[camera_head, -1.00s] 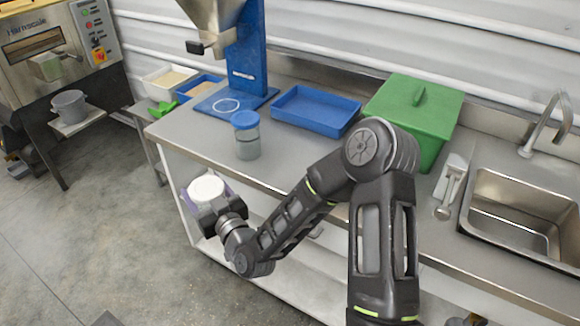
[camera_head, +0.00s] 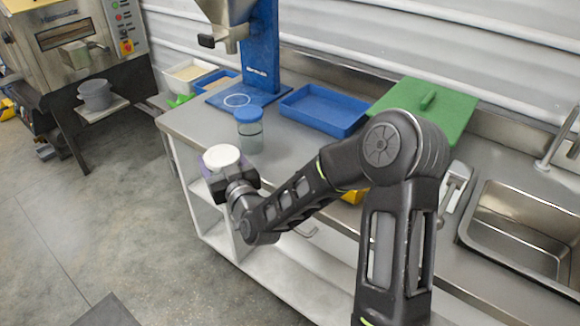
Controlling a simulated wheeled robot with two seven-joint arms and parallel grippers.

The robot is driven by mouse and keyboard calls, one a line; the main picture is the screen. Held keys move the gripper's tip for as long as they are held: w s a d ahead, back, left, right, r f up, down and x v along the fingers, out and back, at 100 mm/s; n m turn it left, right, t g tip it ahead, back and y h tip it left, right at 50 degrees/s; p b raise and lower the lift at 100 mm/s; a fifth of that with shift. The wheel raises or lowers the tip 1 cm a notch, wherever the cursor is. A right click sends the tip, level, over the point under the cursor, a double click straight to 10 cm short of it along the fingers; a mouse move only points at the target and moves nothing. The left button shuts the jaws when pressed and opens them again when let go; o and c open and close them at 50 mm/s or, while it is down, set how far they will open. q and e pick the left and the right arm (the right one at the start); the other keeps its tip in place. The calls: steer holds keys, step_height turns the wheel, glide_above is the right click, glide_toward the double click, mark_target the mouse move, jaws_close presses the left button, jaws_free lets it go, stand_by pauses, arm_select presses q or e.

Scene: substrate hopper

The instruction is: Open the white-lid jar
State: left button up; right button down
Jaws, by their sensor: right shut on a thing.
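The white-lid jar shows its round white lid (camera_head: 222,157) and a bit of purple-tinted body below it. My right gripper (camera_head: 226,180) is shut on this jar and holds it upright off the counter, in front of the counter's left front edge. The lid is on the jar. The gripper hides most of the jar's body. My left gripper is not in view.
A blue-lid jar (camera_head: 249,131) stands on the steel counter (camera_head: 290,150) just behind the held jar. Open floor lies at left.

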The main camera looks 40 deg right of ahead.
steer(key=w+d+r+m+g+h+b, duration=0.1)
steer(key=d+r+m+h, duration=0.1)
steer(key=d, duration=0.9)
steer(key=w+d+r+m+g+h+b, duration=0.1)
steer(key=d+r+h, duration=0.3)
steer(key=d, duration=0.8)
step_height(320, 180, up, 2)
steer(key=shift+w+r+m, duration=0.2)
steer(key=shift+w+m, duration=0.15)
steer(key=shift+m, duration=0.25)
step_height(320, 180, down, 6)
steer(key=shift+f, duration=0.15)
step_height(320, 180, down, 4)
steer(key=shift+r+p, duration=0.1)
steer(key=shift+p, duration=0.3)
